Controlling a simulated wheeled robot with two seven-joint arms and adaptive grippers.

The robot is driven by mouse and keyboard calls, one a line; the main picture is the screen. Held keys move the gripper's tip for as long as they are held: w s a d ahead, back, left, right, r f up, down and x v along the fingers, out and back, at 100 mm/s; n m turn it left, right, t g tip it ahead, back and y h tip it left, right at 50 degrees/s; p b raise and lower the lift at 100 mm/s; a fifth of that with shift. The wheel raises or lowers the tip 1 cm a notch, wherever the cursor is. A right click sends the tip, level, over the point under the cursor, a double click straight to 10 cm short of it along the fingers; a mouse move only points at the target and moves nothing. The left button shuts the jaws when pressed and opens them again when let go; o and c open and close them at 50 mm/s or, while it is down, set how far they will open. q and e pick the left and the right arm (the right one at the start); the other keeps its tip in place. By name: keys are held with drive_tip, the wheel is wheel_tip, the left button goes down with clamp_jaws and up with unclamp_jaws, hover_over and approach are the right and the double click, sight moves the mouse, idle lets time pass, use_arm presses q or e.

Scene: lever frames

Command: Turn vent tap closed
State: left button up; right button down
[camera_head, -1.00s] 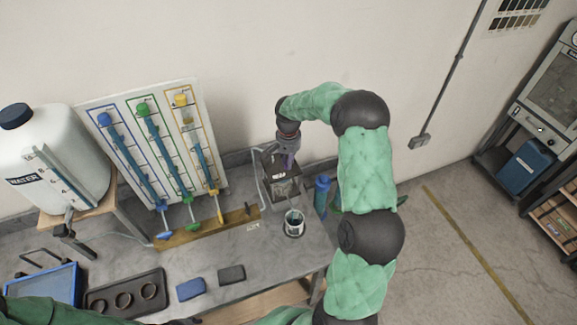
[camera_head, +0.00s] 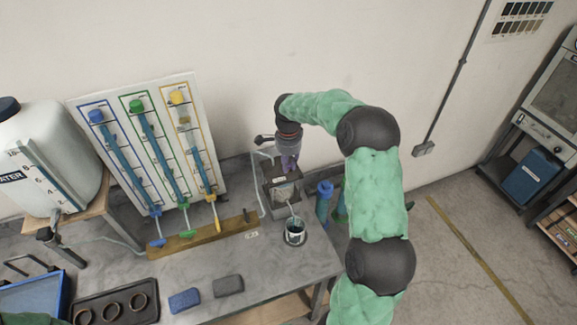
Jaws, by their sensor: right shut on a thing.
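My right gripper (camera_head: 289,163) points down at the top of a dark metal box (camera_head: 283,193) at the back of the bench. It is shut on a small part there, which fits the vent tap, but the fingers and wrist hide most of it. A short black bar (camera_head: 263,139) shows just left of the wrist; I cannot tell what it joins. My left gripper is not in view.
A cup (camera_head: 294,232) stands in front of the box and a blue bottle (camera_head: 323,199) to its right. A panel (camera_head: 205,110) with blue, green and yellow tubes leans at the left, beside a white water tank (camera_head: 45,160). Pads (camera_head: 228,285) and a ring tray (camera_head: 85,300) lie in front.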

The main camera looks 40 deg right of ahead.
sight(289, 166)
drive_tip(key=shift+m, duration=0.6)
drive_tip(key=c, duration=1.1)
unclamp_jaws()
drive_tip(key=shift+c, duration=0.2)
wheel_tip(289, 166, up, 12)
